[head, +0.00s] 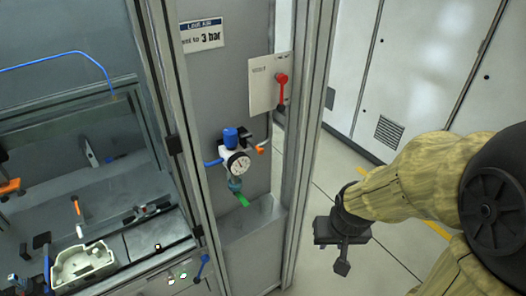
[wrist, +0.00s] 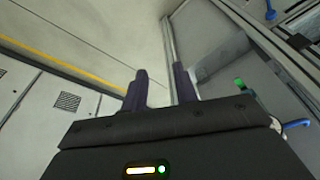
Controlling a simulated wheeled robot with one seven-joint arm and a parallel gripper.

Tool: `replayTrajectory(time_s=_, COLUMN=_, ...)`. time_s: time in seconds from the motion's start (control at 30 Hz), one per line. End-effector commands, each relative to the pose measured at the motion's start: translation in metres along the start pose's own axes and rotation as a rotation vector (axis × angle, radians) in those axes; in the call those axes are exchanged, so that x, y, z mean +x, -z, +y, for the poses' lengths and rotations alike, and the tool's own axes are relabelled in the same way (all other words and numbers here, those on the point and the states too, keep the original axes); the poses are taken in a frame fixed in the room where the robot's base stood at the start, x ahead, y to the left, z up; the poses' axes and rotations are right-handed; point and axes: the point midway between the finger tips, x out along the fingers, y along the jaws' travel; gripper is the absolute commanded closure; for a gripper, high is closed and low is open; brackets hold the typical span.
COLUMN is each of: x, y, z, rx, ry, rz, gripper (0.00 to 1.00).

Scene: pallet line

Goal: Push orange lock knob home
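The orange lock knob (head: 261,150) is a small piece at the right end of a short fitting on the pressure regulator, in the head view. The regulator has a blue cap (head: 230,137), a round white gauge (head: 238,164) and a green piece (head: 243,201) below. The head view does not show clearly how far in the orange knob sits. My gripper (head: 342,266) hangs in free air to the right of and below the regulator, touching nothing. In the wrist view my gripper (wrist: 160,72) has its two dark fingers apart with nothing between them. The orange knob does not show there.
A red lever (head: 281,85) on a pale plate (head: 263,84) is above right of the regulator. A metal frame post (head: 304,150) stands between the regulator and my gripper. A sign (head: 202,34) reads 3 bar. White cabinets (head: 420,60) stand behind; open floor lies around my gripper.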

Motion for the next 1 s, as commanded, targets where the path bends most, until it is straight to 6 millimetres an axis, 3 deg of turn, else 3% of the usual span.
replayTrajectory(time_s=0.17, x=0.016, y=0.021, z=0.009, rx=0.05, ry=-0.019, rz=0.129, gripper=0.71)
replayTrajectory(time_s=0.37, x=0.03, y=0.075, z=0.018, rx=0.161, ry=0.021, rz=0.453, gripper=0.71)
replayTrajectory(time_s=0.6, x=0.019, y=0.126, z=-0.002, rx=0.247, ry=0.272, rz=0.814, gripper=0.71)
replayTrajectory(time_s=0.77, x=0.003, y=0.137, z=-0.03, rx=0.27, ry=0.544, rz=0.961, gripper=0.71)
replayTrajectory(time_s=1.0, x=-0.021, y=0.126, z=-0.067, rx=0.263, ry=0.902, rz=0.998, gripper=0.71)
